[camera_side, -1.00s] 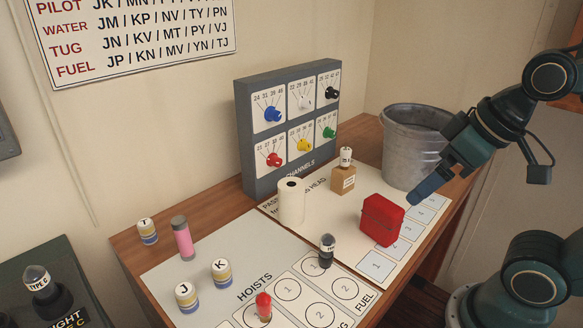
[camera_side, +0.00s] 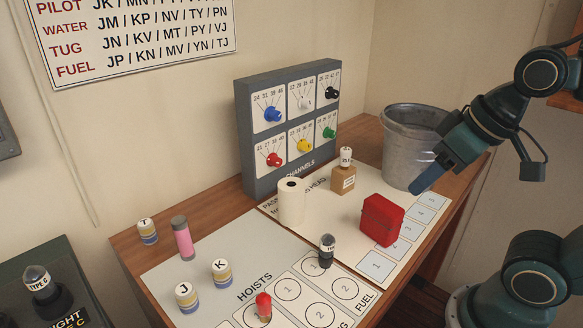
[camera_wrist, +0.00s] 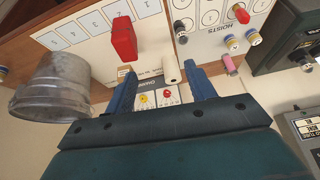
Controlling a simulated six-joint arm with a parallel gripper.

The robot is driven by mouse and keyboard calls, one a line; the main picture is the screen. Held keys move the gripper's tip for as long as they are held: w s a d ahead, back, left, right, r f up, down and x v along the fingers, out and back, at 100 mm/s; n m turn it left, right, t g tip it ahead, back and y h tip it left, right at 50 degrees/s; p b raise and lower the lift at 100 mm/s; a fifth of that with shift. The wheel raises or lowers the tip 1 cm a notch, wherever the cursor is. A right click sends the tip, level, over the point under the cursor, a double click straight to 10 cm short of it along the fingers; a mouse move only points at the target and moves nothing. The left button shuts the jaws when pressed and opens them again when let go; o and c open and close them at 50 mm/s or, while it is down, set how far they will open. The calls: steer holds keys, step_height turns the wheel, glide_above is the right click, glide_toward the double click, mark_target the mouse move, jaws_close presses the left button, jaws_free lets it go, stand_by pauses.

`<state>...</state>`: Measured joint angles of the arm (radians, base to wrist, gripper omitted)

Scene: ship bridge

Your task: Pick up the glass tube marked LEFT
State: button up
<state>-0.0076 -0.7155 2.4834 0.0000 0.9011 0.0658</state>
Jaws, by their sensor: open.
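No tube in view shows a readable LEFT mark. A small clear-topped tube with a dark base (camera_side: 327,251) stands upright on the hoists sheet. My gripper (camera_side: 425,178) is in the air at the right, in front of the metal bucket and above the red case, well away from both pieces. In the wrist view my gripper (camera_wrist: 160,72) has its two blue fingers apart, with nothing held between them.
A red case (camera_side: 382,220), a metal bucket (camera_side: 412,150), a white roll (camera_side: 291,202) and a cork-coloured block (camera_side: 343,178) stand on the desk. A channels panel (camera_side: 262,165) rises behind. A pink cylinder (camera_side: 183,240) and lettered jars (camera_side: 187,297) stand at the left.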

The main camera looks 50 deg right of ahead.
steer(key=w+a+f+m+g, duration=0.2)
steer(key=w+m+g, duration=0.1)
steer(key=w+m, duration=0.5)
steer(key=m+g, duration=0.2)
steer(key=m, duration=0.6)
glide_toward(328, 236)
steer(key=shift+w, duration=0.25)
steer(key=shift+f, duration=0.1)
steer(key=shift+f, duration=4.2)
steer(key=shift+f, duration=0.15)
steer(key=shift+d+f, duration=0.15)
steer(key=shift+f, duration=2.3)
